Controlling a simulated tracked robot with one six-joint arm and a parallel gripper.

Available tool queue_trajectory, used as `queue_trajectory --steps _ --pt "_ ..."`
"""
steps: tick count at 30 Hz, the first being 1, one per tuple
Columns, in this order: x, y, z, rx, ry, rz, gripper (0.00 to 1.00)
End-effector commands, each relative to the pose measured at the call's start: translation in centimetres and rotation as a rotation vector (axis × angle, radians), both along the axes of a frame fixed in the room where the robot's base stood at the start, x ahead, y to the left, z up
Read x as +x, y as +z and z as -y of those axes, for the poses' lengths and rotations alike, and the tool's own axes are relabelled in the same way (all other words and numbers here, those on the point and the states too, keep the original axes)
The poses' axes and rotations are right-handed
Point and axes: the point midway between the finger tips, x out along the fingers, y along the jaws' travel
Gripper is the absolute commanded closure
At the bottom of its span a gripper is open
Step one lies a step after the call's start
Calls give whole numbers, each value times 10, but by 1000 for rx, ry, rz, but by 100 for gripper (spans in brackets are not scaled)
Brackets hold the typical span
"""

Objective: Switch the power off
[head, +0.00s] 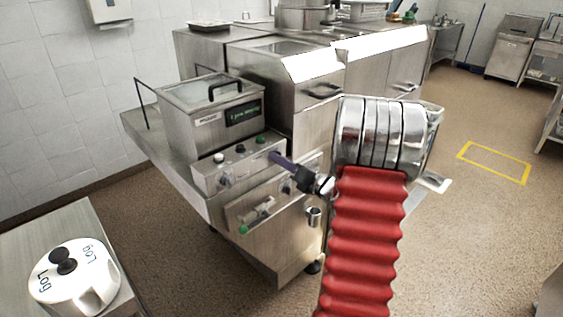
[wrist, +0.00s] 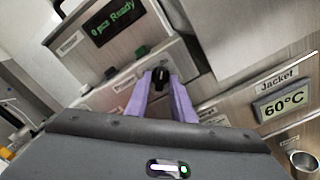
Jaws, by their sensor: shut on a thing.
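My gripper (head: 274,157) reaches the front control panel (head: 212,179) of a steel machine from the right. In the wrist view its two purple fingers (wrist: 161,88) stand on either side of a black knob (wrist: 160,77) and are shut on it. The knob is hidden behind the fingers in the head view. To its left on the panel are a green button (wrist: 141,52) and another black knob (wrist: 111,72). A display (wrist: 112,22) above reads "0 pcs Ready" in green.
A lower panel has a "Jacket" display (wrist: 283,101) reading 60°C and a green button (head: 243,230). Open floor with a yellow-marked rectangle (head: 494,163) lies to the right.

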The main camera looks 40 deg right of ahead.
Motion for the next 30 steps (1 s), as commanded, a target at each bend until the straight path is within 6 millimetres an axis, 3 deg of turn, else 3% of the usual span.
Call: queue_trajectory --steps 8,30 --pt "-1 -2 2 -181 -5 2 100" --pt "-1 -2 3 -876 -2 21 100"
